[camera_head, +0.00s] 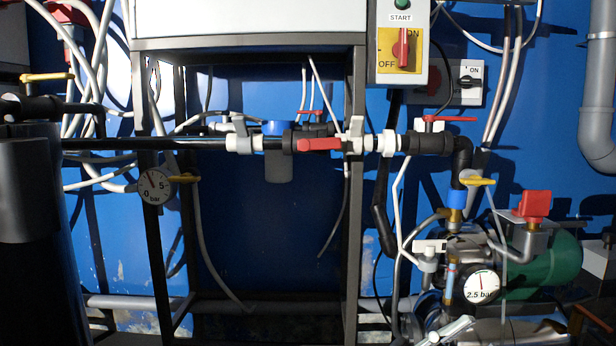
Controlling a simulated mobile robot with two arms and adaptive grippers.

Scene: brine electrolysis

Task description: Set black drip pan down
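I cannot make out a black drip pan anywhere in the head view. Neither of my grippers can be made out in this view, so I cannot see whether either holds anything. The lower part of the metal frame (356,230) stands in dark shadow, and the floor beneath it is mostly hidden.
A black pipe with a red-handled valve (320,144) crosses the frame. A green pump (548,258) with gauge (481,285) stands at lower right. A dark cylinder (35,240) fills the left edge. Another gauge (155,186) and loose hoses hang at left. A switch box (401,48) is above.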

